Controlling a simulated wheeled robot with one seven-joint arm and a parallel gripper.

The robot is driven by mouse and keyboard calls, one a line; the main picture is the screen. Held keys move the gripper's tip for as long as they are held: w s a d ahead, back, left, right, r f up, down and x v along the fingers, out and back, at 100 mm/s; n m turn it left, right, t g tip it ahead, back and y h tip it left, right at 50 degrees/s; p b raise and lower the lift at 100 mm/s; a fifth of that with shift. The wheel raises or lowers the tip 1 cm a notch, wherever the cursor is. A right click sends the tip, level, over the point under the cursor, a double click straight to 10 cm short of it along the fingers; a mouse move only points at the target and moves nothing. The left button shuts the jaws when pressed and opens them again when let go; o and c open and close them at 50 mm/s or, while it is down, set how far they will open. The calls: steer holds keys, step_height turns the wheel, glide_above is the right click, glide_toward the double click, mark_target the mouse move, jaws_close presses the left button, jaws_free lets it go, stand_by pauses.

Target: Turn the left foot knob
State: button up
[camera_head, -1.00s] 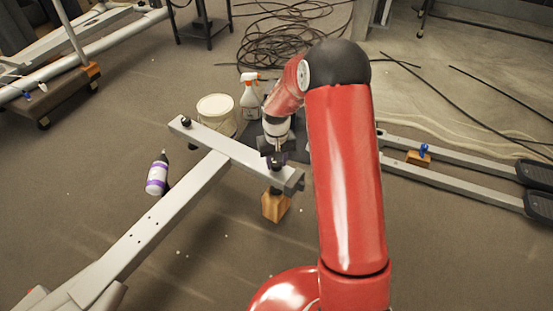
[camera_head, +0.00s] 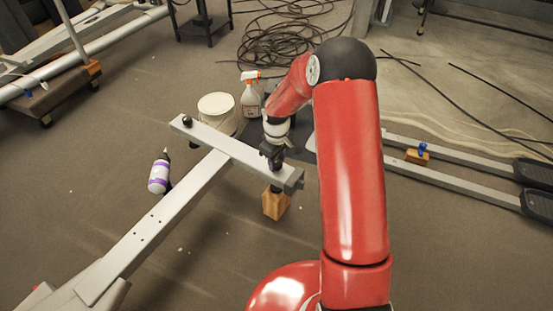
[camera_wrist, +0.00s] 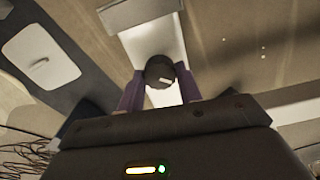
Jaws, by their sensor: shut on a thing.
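A light grey crossbar (camera_head: 239,153) of a machine frame carries a dark round knob near each end. The knob at the left end of the picture (camera_head: 187,121) stands free. My gripper (camera_head: 275,161) is over the knob near the right end and hides most of it in the head view. In the wrist view that dark knob (camera_wrist: 158,68), with a pale mark on its top, sits between the two purplish fingers of my gripper (camera_wrist: 160,82). The fingers are shut on its sides.
A wooden block (camera_head: 275,205) stands under the bar's right end. A white bucket (camera_head: 216,112) and a spray bottle (camera_head: 250,98) stand behind the bar. A purple-labelled bottle (camera_head: 159,175) is left of the long beam (camera_head: 160,217). Coiled cables (camera_head: 275,45) lie at the back.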

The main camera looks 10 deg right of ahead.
stand_by(0.4)
steer(key=o, duration=1)
step_height(320, 180, up, 8)
steer(key=shift+f+p, duration=0.1)
steer(key=shift+p, duration=0.45)
